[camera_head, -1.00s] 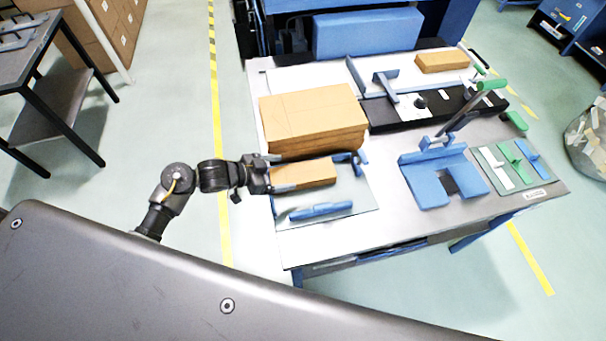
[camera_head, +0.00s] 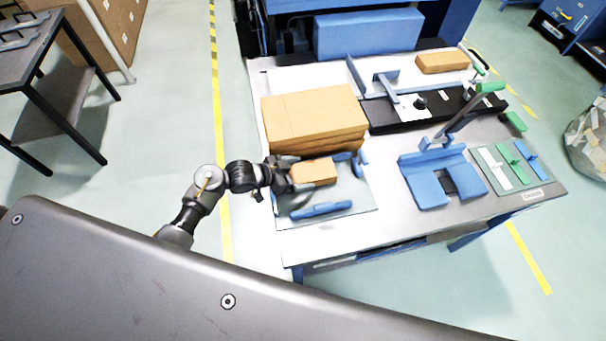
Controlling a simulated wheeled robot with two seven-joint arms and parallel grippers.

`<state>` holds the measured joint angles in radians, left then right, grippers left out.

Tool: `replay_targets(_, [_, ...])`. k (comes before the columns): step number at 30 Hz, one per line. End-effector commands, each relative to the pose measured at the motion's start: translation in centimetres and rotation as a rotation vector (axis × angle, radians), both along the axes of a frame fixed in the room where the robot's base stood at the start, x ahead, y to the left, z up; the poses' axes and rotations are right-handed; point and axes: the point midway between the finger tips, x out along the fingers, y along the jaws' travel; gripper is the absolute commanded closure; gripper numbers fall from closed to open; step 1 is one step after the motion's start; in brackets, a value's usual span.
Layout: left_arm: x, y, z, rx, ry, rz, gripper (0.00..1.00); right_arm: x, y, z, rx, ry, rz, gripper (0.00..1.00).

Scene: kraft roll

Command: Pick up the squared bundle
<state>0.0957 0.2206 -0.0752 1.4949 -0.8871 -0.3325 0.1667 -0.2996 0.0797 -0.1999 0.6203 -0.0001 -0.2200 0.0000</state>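The squared bundle (camera_head: 316,171) is a small brown kraft block. It lies on a grey plate (camera_head: 358,198) at the table's front left, between blue guide pieces. My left gripper (camera_head: 300,174) reaches in from the left with its dark fingers on either side of the bundle's left end. The fingers look spread around it; contact on both sides is too small to make out. The gripper covers the bundle's left end. My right gripper is not in view.
A large brown stack (camera_head: 314,112) stands just behind the bundle. A blue bar (camera_head: 321,209) lies in front of it. A blue jig (camera_head: 440,178) is to the right. Another brown block (camera_head: 442,62) sits at the back right. The table's front strip is clear.

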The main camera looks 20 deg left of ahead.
Motion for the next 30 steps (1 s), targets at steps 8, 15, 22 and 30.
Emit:
replay_targets(8, [0.0, 0.0, 0.0, -0.001, 0.001, 0.000, 0.53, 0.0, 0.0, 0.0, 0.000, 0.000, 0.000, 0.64])
replay_targets(15, [0.0, 0.1, 0.1, -0.001, -0.001, 0.002, 0.56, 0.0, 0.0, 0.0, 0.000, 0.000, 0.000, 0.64])
replay_targets(22, [0.1, 0.2, 1.2, 0.000, -0.001, 0.004, 0.57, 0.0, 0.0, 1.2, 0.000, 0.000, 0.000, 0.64])
replay_targets(30, [0.2, 0.3, 5.0, 0.002, -0.004, 0.007, 0.68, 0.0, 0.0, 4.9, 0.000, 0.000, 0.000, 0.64])
